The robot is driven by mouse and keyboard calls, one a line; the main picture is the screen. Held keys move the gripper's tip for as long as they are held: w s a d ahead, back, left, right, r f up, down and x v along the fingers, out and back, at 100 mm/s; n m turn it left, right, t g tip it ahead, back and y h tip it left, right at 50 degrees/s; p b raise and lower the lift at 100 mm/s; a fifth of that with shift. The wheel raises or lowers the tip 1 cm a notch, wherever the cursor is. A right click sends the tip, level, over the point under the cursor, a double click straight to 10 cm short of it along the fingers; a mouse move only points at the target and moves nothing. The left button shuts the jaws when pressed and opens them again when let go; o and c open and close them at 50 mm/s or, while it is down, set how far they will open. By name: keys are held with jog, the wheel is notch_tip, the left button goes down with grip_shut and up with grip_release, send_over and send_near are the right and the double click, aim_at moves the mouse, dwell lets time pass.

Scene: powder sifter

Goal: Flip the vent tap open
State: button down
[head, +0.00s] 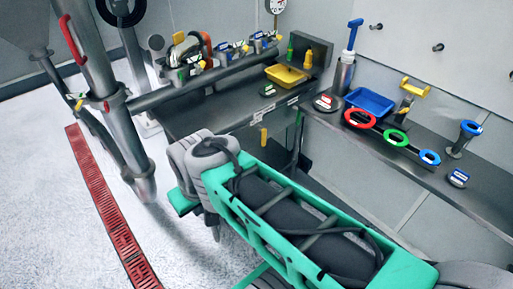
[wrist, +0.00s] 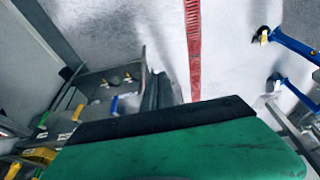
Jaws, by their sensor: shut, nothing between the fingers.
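Several small taps and fittings with coloured handles sit along the grey horizontal pipe (head: 190,82) in the head view. A small fitting with a yellow tag (head: 76,101) is on the slanted pipe at left, and a yellow handle (head: 264,137) hangs below the bench edge. I cannot tell which one is the vent tap. My gripper shows in the wrist view as a green body with a dark front edge (wrist: 165,121); it is shut and empty, apart from all these fittings. In the head view my green arm reaches across the lower middle, and the fingertips are not clearly seen.
The bench (head: 205,112) holds a yellow tray (head: 287,75). The right shelf carries a blue tray (head: 369,100) and red, green and blue rings. A tall pipe (head: 105,75) with a red handle stands at left. The floor by the red grating (head: 105,210) is clear.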

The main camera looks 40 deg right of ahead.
jog(key=w+d+f+n+t+y+b, duration=0.1)
jog(key=w+d+f+n+t+b, duration=0.4)
jog(key=w+d+f+b, duration=0.45)
jog(key=w+d+f+n+t+b, duration=0.3)
jog(key=w+d+f+n+b, duration=0.3)
jog(key=w+f+b, duration=0.5)
jog(key=s+d+f+n+t+h+b, duration=0.2)
jog(key=d+b, duration=0.3)
jog(key=d, duration=0.5)
jog(key=s+d+f+n+t+h+b, duration=0.2)
jog(key=s+d+t+h+b, duration=0.1)
jog(key=d, duration=0.7)
jog(key=shift+d+f+t+b, duration=0.2)
jog(key=shift+d+t+b, duration=0.3)
jog(key=shift+b, duration=0.6)
jog(key=shift+w+a, duration=0.1)
jog(key=shift+w, duration=0.05)
jog(key=w+d+b, duration=0.1)
jog(key=w+d, duration=0.5)
jog(key=w, duration=0.3)
jog(key=shift+w, duration=0.35)
